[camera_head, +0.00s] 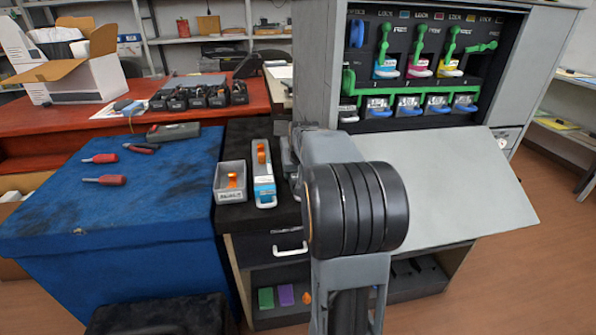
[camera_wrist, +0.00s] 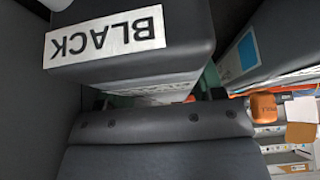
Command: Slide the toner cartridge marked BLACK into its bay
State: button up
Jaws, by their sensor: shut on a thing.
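The toner cartridge marked BLACK (camera_wrist: 130,62) is dark grey and fills the top of the wrist view, its white label upside down there. My gripper (camera_wrist: 160,97) is shut on it; the dark fingertips show at its lower edge. In the head view my arm hides the gripper and the cartridge. The open printer (camera_head: 420,58) stands at the upper right. Its leftmost bay (camera_head: 357,62) looks dark, with a blue part (camera_head: 357,33) at its top. Cyan (camera_head: 386,68), magenta (camera_head: 419,68) and yellow (camera_head: 450,67) cartridges sit in the bays to its right, under green levers.
The printer's lowered door (camera_head: 460,185) slopes out in front of the bays. A cyan-labelled cartridge (camera_head: 264,185) and a grey box (camera_head: 230,190) with an orange tab stand on the dark cabinet top. Screwdrivers (camera_head: 105,180) lie on the blue bench (camera_head: 150,215) at left.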

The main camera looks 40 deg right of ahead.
jog(key=shift+c, duration=1.2)
jog(key=shift+r, duration=0.2)
notch_tip(320, 180, up, 7)
jog(key=p, duration=0.6)
jog(key=shift+f, duration=0.1)
